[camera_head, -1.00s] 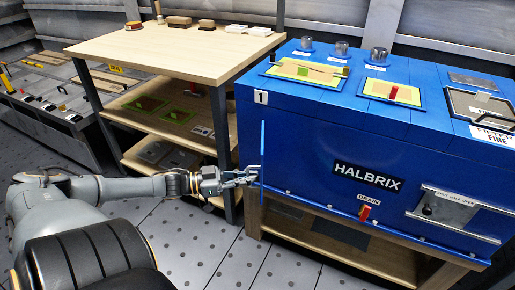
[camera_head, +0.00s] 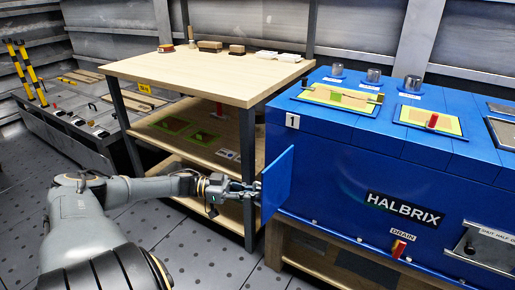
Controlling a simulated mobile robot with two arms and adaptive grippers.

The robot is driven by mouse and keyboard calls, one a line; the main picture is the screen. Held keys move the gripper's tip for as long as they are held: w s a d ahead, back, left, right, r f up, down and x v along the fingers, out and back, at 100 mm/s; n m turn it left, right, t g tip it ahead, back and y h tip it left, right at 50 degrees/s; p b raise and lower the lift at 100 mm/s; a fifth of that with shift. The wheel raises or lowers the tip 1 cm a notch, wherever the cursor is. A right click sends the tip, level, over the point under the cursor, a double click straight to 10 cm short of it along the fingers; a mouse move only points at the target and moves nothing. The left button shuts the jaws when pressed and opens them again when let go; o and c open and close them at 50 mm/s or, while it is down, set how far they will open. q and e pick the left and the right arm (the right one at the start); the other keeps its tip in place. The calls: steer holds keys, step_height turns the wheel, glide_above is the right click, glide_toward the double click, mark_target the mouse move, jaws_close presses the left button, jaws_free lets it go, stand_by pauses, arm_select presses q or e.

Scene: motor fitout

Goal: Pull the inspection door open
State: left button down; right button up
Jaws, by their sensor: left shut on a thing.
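The inspection door is a flat blue panel (camera_head: 278,183) at the left end of the blue HALBRIX machine (camera_head: 345,180). It stands out from the machine's front at an angle, partly open. My left gripper (camera_head: 256,190) is shut at the door's left edge, with its fingers on that edge. The fingertips are small in the view, and what part of the door they hold is partly hidden. My right gripper is not in view.
A wooden shelf bench (camera_head: 205,72) stands left of the machine, its dark leg close behind my left gripper. A grey console (camera_head: 85,115) stands at the far left beside yellow-black posts. The machine has a red drain handle (camera_head: 398,248). Open floor lies in front.

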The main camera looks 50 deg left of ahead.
arm_select(q)
steer(key=shift+s+f, duration=0.1)
steer(key=shift+f, duration=0.1)
steer(key=c, duration=1.8)
jaws_free()
steer(key=shift+o, duration=0.2)
steer(key=shift+a+r, duration=0.1)
steer(key=v, duration=1.2)
